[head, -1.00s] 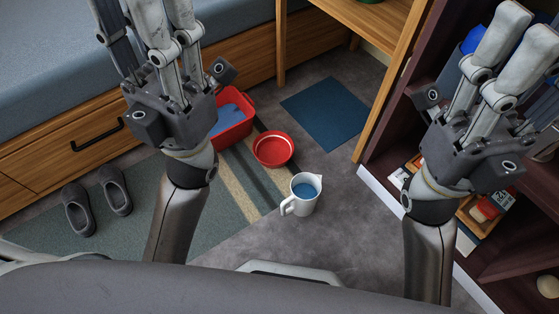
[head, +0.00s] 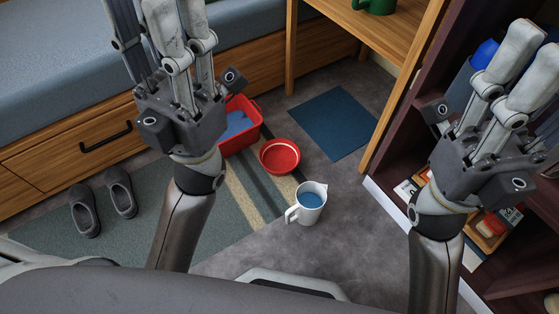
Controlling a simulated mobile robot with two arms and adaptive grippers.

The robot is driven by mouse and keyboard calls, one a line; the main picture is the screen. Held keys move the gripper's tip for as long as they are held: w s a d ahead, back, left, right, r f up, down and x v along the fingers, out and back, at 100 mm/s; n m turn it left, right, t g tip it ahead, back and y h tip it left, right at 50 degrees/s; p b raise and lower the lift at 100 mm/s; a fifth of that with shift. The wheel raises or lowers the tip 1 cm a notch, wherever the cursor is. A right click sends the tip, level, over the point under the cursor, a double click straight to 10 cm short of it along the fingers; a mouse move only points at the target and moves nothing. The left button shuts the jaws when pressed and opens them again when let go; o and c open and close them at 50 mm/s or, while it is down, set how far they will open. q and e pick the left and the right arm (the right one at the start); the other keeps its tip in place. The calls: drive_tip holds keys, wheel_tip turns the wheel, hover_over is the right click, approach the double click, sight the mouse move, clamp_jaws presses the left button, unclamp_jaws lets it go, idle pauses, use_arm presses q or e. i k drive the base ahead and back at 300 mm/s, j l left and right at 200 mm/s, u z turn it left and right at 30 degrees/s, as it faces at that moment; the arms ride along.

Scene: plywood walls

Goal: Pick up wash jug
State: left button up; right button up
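The wash jug (head: 309,208) is a white jug with a handle on its left side and blue inside. It stands upright on the grey floor near the edge of the striped rug, in the lower middle of the head view. My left gripper (head: 160,20) is raised to the left of the jug, its fingers pointing up and running to the top of the picture. My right gripper (head: 520,70) is raised to the right, in front of the dark shelf. Both are well apart from the jug. The fingers of each gripper look spread, with nothing seen between them.
A red bowl (head: 280,156) and a red tub (head: 248,113) with blue inside lie behind the jug. A blue mat (head: 330,122) is on the floor. Grey slippers (head: 85,212) rest on the rug (head: 150,235). A bed with drawers (head: 60,150) bounds the left, a dark shelf (head: 400,165) the right.

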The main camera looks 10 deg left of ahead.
sight(311, 197)
drive_tip(key=k+l, duration=0.15)
drive_tip(key=l, duration=0.2)
drive_tip(key=k+l+z, duration=0.1)
drive_tip(key=l, duration=0.25)
drive_tip(key=k+l, duration=0.25)
drive_tip(key=l, duration=0.15)
drive_tip(key=k+l, duration=0.15)
drive_tip(key=l, duration=0.2)
drive_tip(key=z, duration=0.05)
